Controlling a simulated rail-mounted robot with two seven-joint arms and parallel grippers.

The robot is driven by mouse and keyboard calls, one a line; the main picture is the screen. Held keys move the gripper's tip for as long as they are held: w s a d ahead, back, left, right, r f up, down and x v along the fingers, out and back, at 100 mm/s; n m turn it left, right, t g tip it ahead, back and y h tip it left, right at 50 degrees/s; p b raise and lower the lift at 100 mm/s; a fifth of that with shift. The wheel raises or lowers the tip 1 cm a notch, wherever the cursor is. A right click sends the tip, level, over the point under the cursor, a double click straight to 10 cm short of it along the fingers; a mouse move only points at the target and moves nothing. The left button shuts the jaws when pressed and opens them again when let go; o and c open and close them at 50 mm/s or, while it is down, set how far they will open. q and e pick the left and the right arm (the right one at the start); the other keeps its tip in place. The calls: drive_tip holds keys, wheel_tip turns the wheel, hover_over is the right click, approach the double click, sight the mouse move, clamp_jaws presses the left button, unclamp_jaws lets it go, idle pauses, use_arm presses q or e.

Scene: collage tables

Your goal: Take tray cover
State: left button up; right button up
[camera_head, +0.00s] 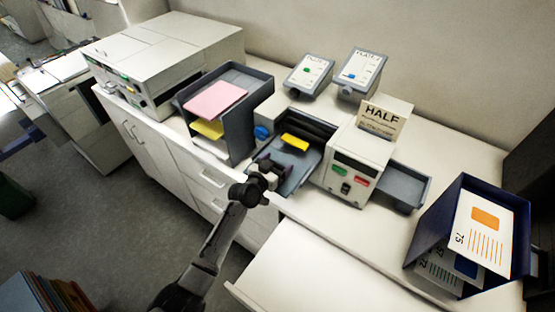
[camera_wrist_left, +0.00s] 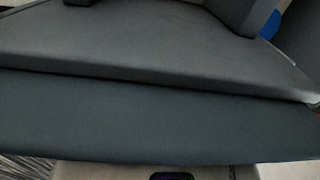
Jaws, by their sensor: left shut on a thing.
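The left gripper (camera_head: 268,172) is at the front left of the white machine. It is shut on the edge of a dark grey panel (camera_head: 300,178), which looks like the tray cover. In the left wrist view the dark grey panel (camera_wrist_left: 150,115) fills most of the picture, close to the camera. A yellow piece (camera_head: 295,142) lies in the dark tray just behind it. The fingers hide the exact grip point. The right gripper is not in view.
The white machine (camera_head: 357,165) has a HALF sign on top and a grey tray (camera_head: 402,186) on its right. A dark paper rack (camera_head: 243,135) with pink and yellow sheets stands left. A blue holder (camera_head: 425,222) with cards stands right. The front counter (camera_head: 310,270) is clear.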

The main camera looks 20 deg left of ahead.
use_arm(q)
drive_tip(key=shift+s+a, duration=0.2)
drive_tip(key=shift+s, duration=0.45)
drive_tip(key=o, duration=0.8)
drive_tip(key=shift+b+v, duration=0.5)
drive_tip(key=shift+v, duration=6.4)
drive_tip(key=shift+f, duration=0.1)
